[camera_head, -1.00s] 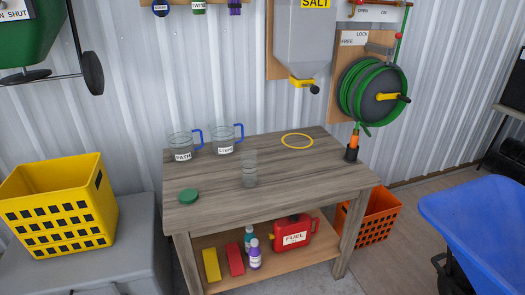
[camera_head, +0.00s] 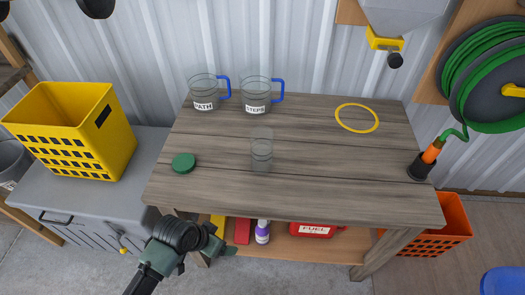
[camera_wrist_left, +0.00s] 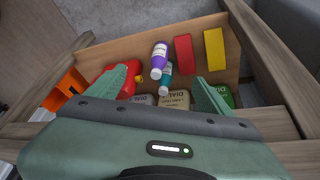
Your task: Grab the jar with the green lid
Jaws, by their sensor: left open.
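A clear, lidless-looking glass jar (camera_head: 261,150) stands upright near the middle of the wooden table (camera_head: 330,170). A round green lid (camera_head: 184,163) lies flat on the tabletop to its left, apart from it. My left gripper (camera_head: 220,240) is open, in front of and below the table's front left edge, away from both. In the left wrist view my open gripper (camera_wrist_left: 142,97) faces the lower shelf, with nothing held. The jar and green lid are not visible there. My right gripper is not in view.
Two clear mugs (camera_head: 204,94) (camera_head: 256,96) with blue handles stand at the table's back, with a yellow ring (camera_head: 357,118) to the right. The lower shelf holds a red fuel can (camera_head: 314,230), bottles (camera_wrist_left: 159,60), blocks (camera_wrist_left: 184,55) and labelled containers (camera_wrist_left: 175,99).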

